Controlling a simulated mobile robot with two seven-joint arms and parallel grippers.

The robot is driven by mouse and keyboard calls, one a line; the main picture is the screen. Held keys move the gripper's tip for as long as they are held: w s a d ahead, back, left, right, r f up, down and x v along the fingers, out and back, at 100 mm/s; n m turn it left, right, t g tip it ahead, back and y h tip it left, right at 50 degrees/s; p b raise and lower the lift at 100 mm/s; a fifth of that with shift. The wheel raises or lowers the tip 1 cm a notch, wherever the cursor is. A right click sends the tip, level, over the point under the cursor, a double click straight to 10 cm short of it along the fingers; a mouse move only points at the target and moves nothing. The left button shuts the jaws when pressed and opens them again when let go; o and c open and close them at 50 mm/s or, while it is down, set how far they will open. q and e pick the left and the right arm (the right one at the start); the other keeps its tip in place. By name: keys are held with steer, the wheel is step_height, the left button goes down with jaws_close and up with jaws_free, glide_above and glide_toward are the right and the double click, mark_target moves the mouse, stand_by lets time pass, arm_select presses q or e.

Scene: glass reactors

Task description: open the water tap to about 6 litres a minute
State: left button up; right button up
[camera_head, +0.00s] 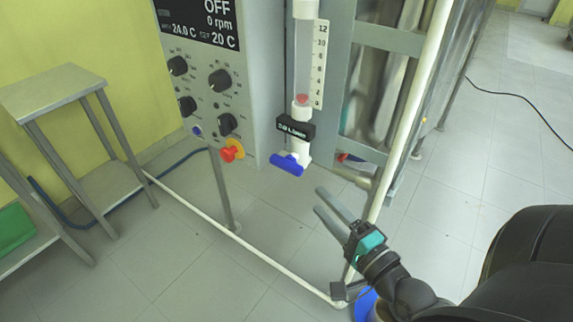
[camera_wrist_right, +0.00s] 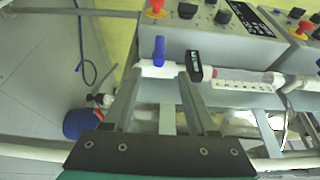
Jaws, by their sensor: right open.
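The water tap has a blue handle (camera_head: 287,164) at the foot of a clear flow meter tube (camera_head: 303,65) with a scale marked up to 12. A red float (camera_head: 302,98) sits low in the tube. A black label (camera_head: 296,128) is just above the handle. The right wrist view also shows the blue handle (camera_wrist_right: 159,50) beyond the fingers. My right gripper (camera_head: 326,202) is open and empty, below and to the right of the handle and apart from it. The right wrist view shows its two fingers (camera_wrist_right: 160,90) spread. My left gripper is not in view.
A control panel (camera_head: 215,80) with several black knobs and a red-and-yellow button (camera_head: 232,150) stands left of the tube. A white pipe frame (camera_head: 245,243) runs low across the front and up on the right. A metal side table (camera_head: 55,90) is at the left.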

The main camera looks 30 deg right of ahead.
mark_target(286, 165)
steer(key=w+b, duration=0.1)
steer(key=w, duration=1.1)
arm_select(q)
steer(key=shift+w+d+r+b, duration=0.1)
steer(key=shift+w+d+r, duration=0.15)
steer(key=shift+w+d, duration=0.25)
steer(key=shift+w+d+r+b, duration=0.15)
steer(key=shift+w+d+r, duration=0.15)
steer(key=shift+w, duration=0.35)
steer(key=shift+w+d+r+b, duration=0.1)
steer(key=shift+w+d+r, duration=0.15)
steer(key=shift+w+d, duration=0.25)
arm_select(e)
steer(key=shift+w, duration=1)
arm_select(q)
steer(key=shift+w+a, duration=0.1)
arm_select(e)
jaws_close()
